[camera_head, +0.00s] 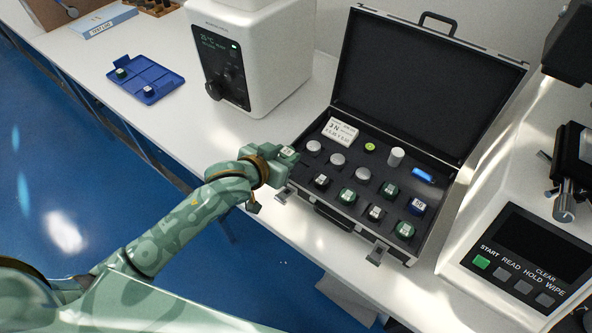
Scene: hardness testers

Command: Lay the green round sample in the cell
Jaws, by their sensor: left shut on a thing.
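My left gripper (287,161) is at the left front edge of the open black case (318,214). It is shut on a small sample with a pale label on top (288,151), which looks green; the fingers hide much of it. Round green samples with white labels (347,196) sit in the front part of the case, with others at its right (391,190) and front right corner (404,230). A blue compartment tray (170,78) lies on the bench at upper left. It holds two small dark labelled samples, and some of its cells are empty. My right gripper is out of view.
A white instrument (262,70) stands behind my gripper, between tray and case. A tester with START and WIPE buttons (520,245) stands at the right. The case also holds grey discs (338,160), black samples and a blue stick (423,175).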

